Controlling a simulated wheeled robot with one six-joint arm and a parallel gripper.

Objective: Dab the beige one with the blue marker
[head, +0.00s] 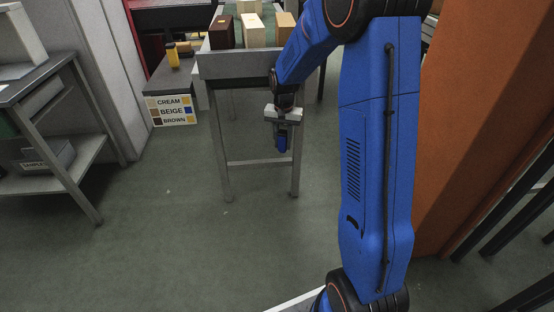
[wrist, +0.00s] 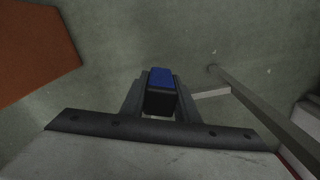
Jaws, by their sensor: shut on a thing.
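My gripper (head: 284,123) hangs low in front of the grey table (head: 238,66), below its top. It is shut on the blue marker (head: 282,142), which points down over the floor. In the wrist view the blue marker (wrist: 161,78) shows its blue end and black body between the fingers of my gripper (wrist: 159,103). The beige block (head: 285,24) stands at the right on the tabletop, partly hidden by my arm. A cream block (head: 253,32) stands in the middle and a dark brown block (head: 222,33) at the left. The brown one has a small yellow patch on top.
A yellow marker (head: 173,57) stands on a grey stand (head: 162,76) left of the table. A sign (head: 173,110) there reads CREAM, BEIGE, BROWN with coloured squares. A grey shelf bench (head: 38,84) is at the left. An orange panel (head: 472,130) is at the right.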

